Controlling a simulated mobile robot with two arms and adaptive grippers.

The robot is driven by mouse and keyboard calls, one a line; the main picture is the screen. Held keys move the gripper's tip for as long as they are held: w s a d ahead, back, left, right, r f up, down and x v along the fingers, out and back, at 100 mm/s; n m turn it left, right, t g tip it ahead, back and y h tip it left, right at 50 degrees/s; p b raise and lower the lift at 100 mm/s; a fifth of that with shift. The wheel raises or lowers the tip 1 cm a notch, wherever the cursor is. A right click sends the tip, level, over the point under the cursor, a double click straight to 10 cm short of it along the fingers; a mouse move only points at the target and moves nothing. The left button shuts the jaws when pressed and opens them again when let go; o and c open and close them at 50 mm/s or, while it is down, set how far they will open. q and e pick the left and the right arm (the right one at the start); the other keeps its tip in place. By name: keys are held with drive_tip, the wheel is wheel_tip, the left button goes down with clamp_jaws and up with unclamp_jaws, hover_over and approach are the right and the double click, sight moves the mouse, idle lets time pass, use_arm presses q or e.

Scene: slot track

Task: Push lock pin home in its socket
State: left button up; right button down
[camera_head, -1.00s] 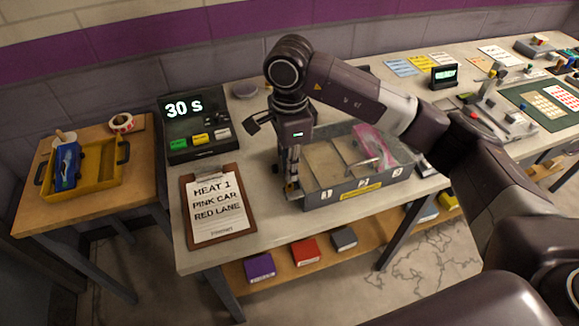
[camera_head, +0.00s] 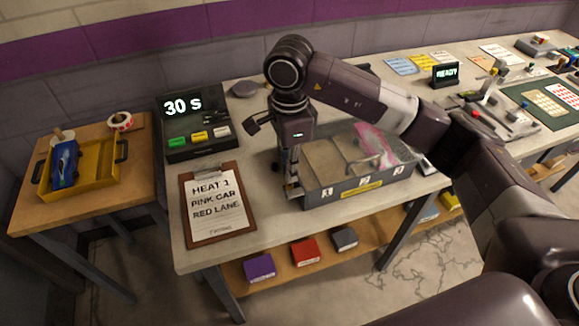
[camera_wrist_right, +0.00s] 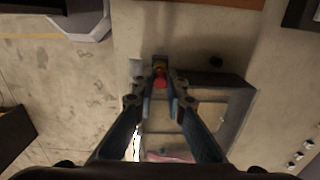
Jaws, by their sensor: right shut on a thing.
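My right gripper (camera_head: 292,192) points down at the left front corner of a grey divided box. In the right wrist view its fingertips (camera_wrist_right: 160,86) close around a small red piece (camera_wrist_right: 160,81), which looks like the head of the lock pin. The fingers hide how deep the pin sits. In the head view the pin is hidden by the gripper. My left gripper is not in view.
A clipboard (camera_head: 217,207) lies left of the gripper, with a timer (camera_head: 192,128) behind. A side table holds a yellow tray (camera_head: 100,185). Bare tabletop (camera_head: 262,228) shows in front.

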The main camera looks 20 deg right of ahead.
drive_tip(key=shift+f+b, duration=0.7)
drive_tip(key=shift+f, duration=0.15)
drive_tip(key=c, duration=1.9)
unclamp_jaws()
drive_tip(key=shift+r, duration=0.15)
